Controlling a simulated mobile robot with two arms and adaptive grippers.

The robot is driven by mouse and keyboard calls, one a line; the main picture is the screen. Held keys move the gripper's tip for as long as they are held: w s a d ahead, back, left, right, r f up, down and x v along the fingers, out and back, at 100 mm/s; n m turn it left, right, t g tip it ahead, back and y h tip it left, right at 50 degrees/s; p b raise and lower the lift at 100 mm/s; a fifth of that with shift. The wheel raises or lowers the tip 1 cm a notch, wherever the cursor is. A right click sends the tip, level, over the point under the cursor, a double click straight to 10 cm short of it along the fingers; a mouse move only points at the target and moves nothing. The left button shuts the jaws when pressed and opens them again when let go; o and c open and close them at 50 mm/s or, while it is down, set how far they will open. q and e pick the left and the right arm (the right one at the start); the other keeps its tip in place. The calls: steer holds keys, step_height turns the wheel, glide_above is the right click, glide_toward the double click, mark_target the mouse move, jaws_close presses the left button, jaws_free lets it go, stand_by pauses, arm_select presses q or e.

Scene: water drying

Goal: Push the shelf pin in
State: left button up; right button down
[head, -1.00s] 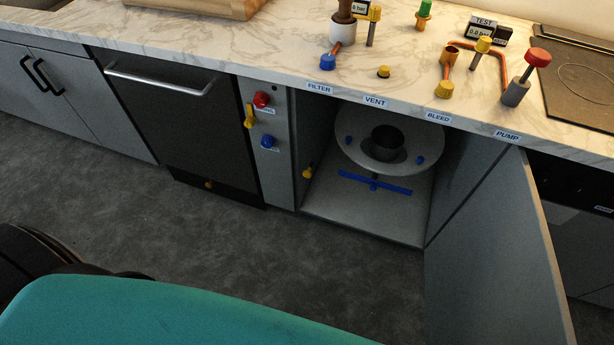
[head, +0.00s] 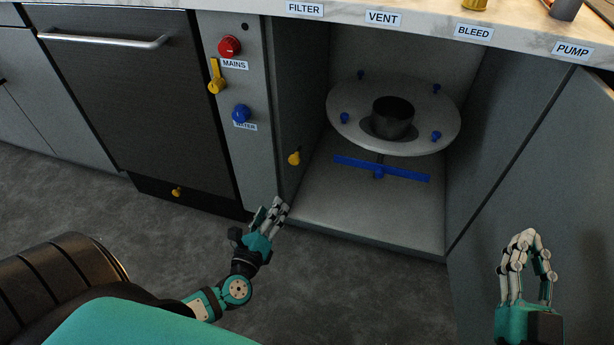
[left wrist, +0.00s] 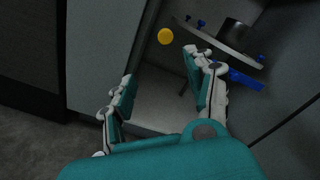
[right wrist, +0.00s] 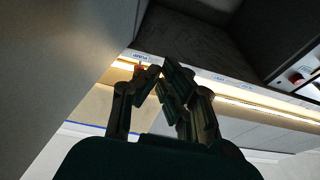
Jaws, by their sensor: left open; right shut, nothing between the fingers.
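A yellow knob, which looks like the shelf pin (head: 294,158), sticks out of the cabinet's left inner wall, low and near the front edge. How far it stands out cannot be told. In the left wrist view the yellow knob (left wrist: 165,36) shows above and between the fingers. My left gripper (head: 274,211) is open and empty, in front of the cabinet opening, below and left of the knob and apart from it. My right gripper (head: 528,242) is shut and empty at the right, in front of the open cabinet door; in its wrist view its fingers (right wrist: 165,85) point away from the pin.
Inside the cabinet, a round pale shelf (head: 350,128) carries a black cup (head: 393,118) and several blue pegs. A blue crossbar (head: 400,172) sits beneath it. The open door (head: 555,170) stands at the right. A red knob (head: 229,46), yellow lever (head: 216,78) and blue knob (head: 241,113) jut from the left panel.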

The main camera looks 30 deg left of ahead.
arm_select(q)
glide_toward(294, 163)
steer(key=w, duration=0.2)
steer(key=shift+t, duration=0.3)
steer(key=x, duration=0.2)
steer(key=b+x, duration=0.1)
steer(key=x, duration=0.4)
steer(key=shift+a+f, duration=0.15)
steer(key=shift+a, duration=0.2)
steer(key=shift+w+a+b, duration=0.1)
steer(key=shift+w+b, duration=0.2)
steer(key=shift+w, duration=0.2)
arm_select(e)
steer(key=s+r+t+y, duration=0.1)
steer(key=s+r+t, duration=0.3)
steer(key=r, duration=0.3)
steer(key=shift+s+d+r+t+y, duration=0.2)
steer(key=shift+r+t+y, duration=0.1)
steer(key=shift+t, duration=0.2)
arm_select(q)
jaws_close()
